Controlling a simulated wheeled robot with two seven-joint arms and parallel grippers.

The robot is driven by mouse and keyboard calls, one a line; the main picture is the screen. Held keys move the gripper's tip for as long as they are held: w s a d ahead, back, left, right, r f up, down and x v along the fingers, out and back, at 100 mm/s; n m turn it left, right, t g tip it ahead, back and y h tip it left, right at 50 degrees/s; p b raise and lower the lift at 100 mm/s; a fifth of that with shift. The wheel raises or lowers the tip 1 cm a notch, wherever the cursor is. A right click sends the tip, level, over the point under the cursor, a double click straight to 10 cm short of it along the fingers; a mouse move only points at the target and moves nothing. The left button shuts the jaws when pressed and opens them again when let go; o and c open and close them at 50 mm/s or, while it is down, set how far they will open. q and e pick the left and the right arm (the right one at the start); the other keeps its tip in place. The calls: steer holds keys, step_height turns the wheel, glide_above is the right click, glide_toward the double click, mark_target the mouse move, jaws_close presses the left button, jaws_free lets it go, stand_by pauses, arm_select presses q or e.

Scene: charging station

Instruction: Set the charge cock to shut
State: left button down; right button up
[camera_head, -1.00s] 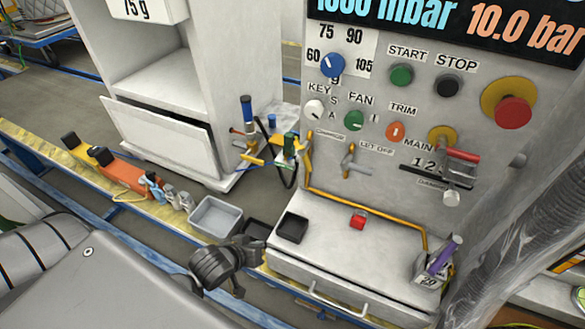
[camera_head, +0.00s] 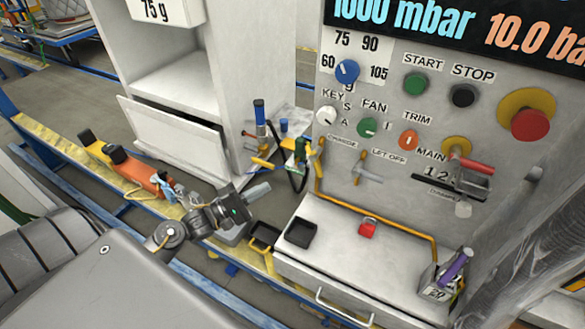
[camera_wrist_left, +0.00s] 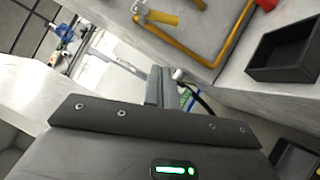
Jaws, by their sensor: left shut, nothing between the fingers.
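The charge cock (camera_head: 319,152) is a yellow fitting on the grey panel, left of and below the CHARGE label, joined to a yellow pipe. Its exact handle angle is too small to tell. A yellow fitting (camera_wrist_left: 160,17) shows at the top of the left wrist view, beside the pipe. My left gripper (camera_head: 262,190) is shut and empty, apart from the cock, to its left and lower in the head view. Its closed fingers (camera_wrist_left: 160,86) also show in the left wrist view. My right gripper is not in view.
The let-off cock (camera_head: 366,170) is right of the charge cock. The yellow pipe (camera_head: 380,215) runs down and across the white ledge (camera_head: 335,237). Hoses and a blue-handled fitting (camera_head: 260,115) stand left of the panel.

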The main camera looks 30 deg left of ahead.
arm_select(q)
steer(key=p, duration=0.2)
glide_toward(318, 162)
steer(key=w+a+f, duration=0.2)
steer(key=w+f, duration=0.1)
steer(key=w, duration=0.2)
steer(key=shift+w+d+r+p, duration=0.15)
steer(key=shift+w+d+p, duration=0.05)
steer(key=shift+d, duration=0.4)
steer(key=shift+w+d+r+p, duration=0.15)
steer(key=shift+w+d+p, duration=0.1)
steer(key=shift+d, duration=0.4)
steer(key=shift+w+d+r+p, duration=0.15)
steer(key=shift+d+p, duration=0.05)
steer(key=shift+d, duration=0.4)
steer(key=shift+d+f+n+t, duration=0.1)
steer(key=shift+d+n+t, duration=0.25)
steer(key=shift+n+t, duration=0.35)
steer(key=shift+w+d+r+n+t+y+p, duration=0.1)
steer(key=shift+d+r+n+t+y+p, duration=0.25)
steer(key=shift+d+n+t+y+p, duration=1.05)
steer(key=shift+d+r+n+t+y+p, duration=0.2)
steer(key=shift+d+r+n+y, duration=0.15)
steer(key=shift+n, duration=2.1)
steer(key=shift+w+d+r+n+t+y+p, duration=0.1)
steer(key=shift+d+r+n+t+y+p, duration=0.2)
steer(key=shift+d+n+t+y+p, duration=1.1)
steer(key=shift+a+r+n+g+h+b, duration=0.1)
steer(key=shift+a+n+g+h+b, duration=0.2)
steer(key=shift+n+g+h+b, duration=0.3)
